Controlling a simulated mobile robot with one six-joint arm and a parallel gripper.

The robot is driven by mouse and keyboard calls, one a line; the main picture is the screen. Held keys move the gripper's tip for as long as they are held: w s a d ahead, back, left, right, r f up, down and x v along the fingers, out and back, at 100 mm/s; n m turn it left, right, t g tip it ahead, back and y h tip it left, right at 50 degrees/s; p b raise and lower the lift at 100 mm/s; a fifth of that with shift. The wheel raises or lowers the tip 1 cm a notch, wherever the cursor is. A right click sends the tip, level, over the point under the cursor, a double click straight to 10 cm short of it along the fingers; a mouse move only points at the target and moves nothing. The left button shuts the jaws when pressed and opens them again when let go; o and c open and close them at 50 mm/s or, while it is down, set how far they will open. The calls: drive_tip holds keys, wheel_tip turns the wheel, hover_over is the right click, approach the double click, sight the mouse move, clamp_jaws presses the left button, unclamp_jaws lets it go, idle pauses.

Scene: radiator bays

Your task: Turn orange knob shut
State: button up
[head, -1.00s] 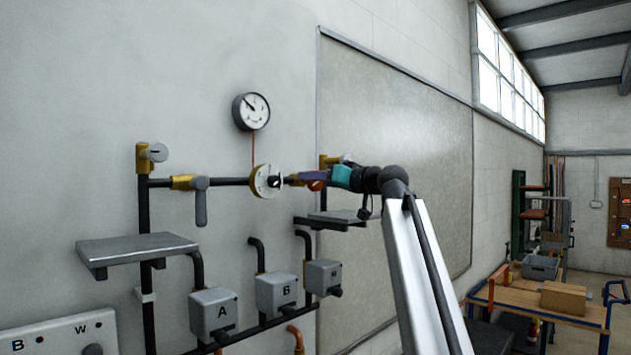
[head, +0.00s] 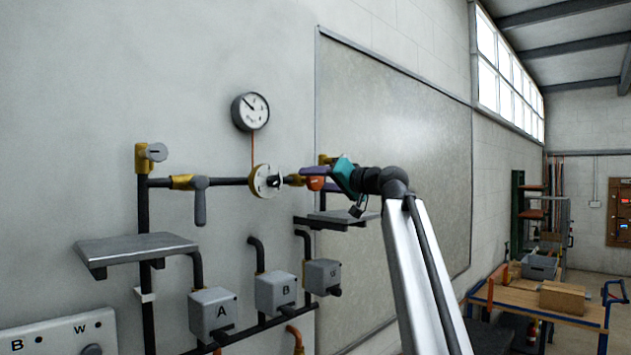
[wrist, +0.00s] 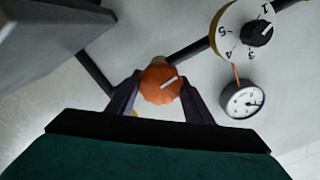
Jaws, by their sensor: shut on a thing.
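The orange knob (wrist: 161,84) sits between the two fingers of my gripper (wrist: 158,88) in the wrist view, with a white pointer line running toward the upper right of its face. The fingers are closed on its two sides. In the head view the orange knob (head: 315,184) shows partly beside my gripper (head: 316,176), on the dark pipe along the wall. The knob's back and the valve body behind it are mostly hidden.
A numbered white dial (head: 266,181) is on the same pipe, left of the knob. A round gauge (head: 251,111) hangs above it. A grey shelf (head: 338,219) juts out just below my gripper. Grey boxes (head: 276,292) are lower on the wall.

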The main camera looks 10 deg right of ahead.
drive_tip(key=shift+f, duration=0.15)
drive_tip(key=o, duration=1)
drive_tip(key=shift+o, duration=0.2)
drive_tip(key=v, duration=1.4)
drive_tip(key=shift+w, duration=0.1)
